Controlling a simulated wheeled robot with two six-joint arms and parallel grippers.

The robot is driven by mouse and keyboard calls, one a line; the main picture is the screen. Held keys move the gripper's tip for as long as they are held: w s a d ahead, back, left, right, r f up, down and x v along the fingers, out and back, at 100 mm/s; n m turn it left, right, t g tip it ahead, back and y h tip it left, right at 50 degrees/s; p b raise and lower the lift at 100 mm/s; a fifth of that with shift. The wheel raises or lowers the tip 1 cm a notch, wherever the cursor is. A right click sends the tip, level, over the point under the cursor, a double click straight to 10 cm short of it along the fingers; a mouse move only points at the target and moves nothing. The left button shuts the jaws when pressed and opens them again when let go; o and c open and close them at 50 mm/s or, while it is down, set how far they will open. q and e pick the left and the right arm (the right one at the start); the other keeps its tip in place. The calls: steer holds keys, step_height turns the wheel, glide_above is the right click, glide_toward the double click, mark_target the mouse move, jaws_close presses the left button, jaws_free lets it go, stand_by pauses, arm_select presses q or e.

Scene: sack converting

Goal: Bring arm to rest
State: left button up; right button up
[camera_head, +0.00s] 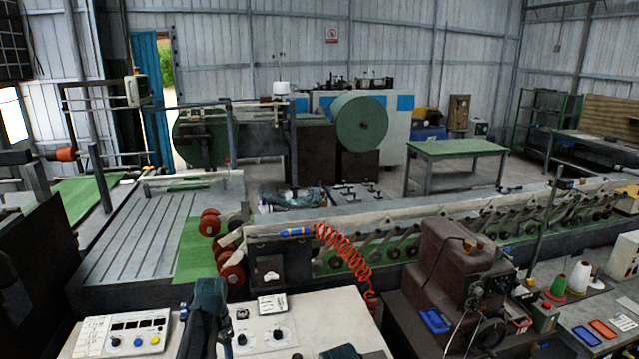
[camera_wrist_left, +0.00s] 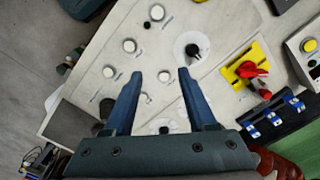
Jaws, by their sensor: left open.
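My left arm, dark green, rises at the bottom of the head view over the pale control desk (camera_head: 320,318); its fingertips are not clear there. In the left wrist view my left gripper (camera_wrist_left: 160,73) is open, its two blue fingers apart with nothing between them. Below it lies the pale control panel (camera_wrist_left: 112,68) with several white knobs and a black rotary knob (camera_wrist_left: 194,50) just beyond the right fingertip. I cannot tell the height of the fingers above the panel. My right gripper does not show.
A yellow plate with a red switch (camera_wrist_left: 254,69) and a black block with blue parts (camera_wrist_left: 272,118) lie right of the gripper. A box with buttons and displays (camera_head: 123,333) stands on the desk. A coiled red hose (camera_head: 340,250) and brown machine (camera_head: 450,265) stand close by.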

arm_select(q)
steer(key=s+d+f+b, duration=0.4)
steer(key=s+d+f, duration=0.1)
steer(key=s+d, duration=0.4)
steer(key=s+d+f+n+b, duration=0.1)
steer(key=s+d+f+b, duration=0.4)
steer(key=s+d, duration=0.5)
steer(key=shift+s+d+f+n+y, duration=0.2)
steer(key=shift+s+d+n+y, duration=0.15)
steer(key=shift+d, duration=0.2)
